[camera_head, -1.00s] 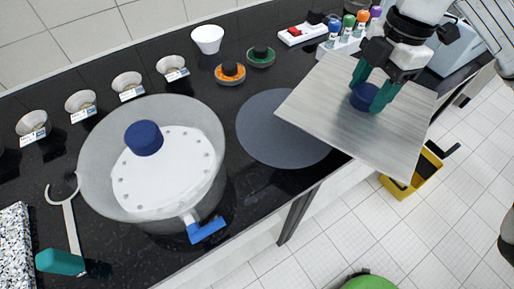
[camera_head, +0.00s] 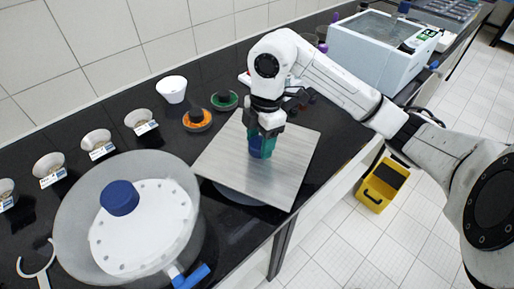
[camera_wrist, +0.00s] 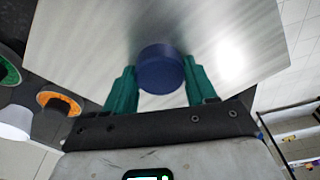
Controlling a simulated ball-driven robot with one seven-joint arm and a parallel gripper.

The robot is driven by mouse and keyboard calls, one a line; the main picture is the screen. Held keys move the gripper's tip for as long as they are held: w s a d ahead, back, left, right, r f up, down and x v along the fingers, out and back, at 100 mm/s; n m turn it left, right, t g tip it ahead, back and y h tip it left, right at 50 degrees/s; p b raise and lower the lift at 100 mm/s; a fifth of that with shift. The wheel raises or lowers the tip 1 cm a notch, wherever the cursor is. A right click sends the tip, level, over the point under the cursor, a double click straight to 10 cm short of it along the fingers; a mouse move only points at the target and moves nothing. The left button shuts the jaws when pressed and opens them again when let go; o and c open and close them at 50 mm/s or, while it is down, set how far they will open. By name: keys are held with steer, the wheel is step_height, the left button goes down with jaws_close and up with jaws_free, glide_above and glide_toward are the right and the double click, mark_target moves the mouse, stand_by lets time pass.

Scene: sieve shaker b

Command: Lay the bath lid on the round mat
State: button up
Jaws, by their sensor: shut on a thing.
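The bath lid (camera_head: 225,163) is a square brushed-metal plate with a round blue knob (camera_wrist: 160,70). My gripper (camera_head: 262,146) has its green fingers shut on the knob from above. The lid is roughly level and covers nearly all of the round mat (camera_head: 238,196) in the head view. Only a dark sliver of the mat shows below the lid's lower-left edge. I cannot tell whether the lid touches the mat or hangs just above it. The lid (camera_wrist: 90,40) fills much of the wrist view.
A large pot with a white perforated plate and blue knob (camera_head: 120,197) stands left of the lid. Orange (camera_head: 197,119) and green (camera_head: 224,100) round pieces and a white cup (camera_head: 172,89) lie behind. A white-blue bath (camera_head: 380,50) stands at back right. The counter edge is close in front.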

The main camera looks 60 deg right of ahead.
mark_target(258, 141)
steer(key=f, duration=0.3)
steer(key=shift+w+p, duration=0.35)
steer(key=shift+f, duration=0.45)
steer(key=shift+f, duration=0.2)
steer(key=o, duration=1.4)
steer(key=shift+r, duration=0.1)
steer(key=r, duration=0.8)
steer(key=d+r+b, duration=0.1)
steer(key=r, duration=0.3)
steer(key=shift+s+d+r, duration=0.1)
steer(key=shift+s, duration=0.2)
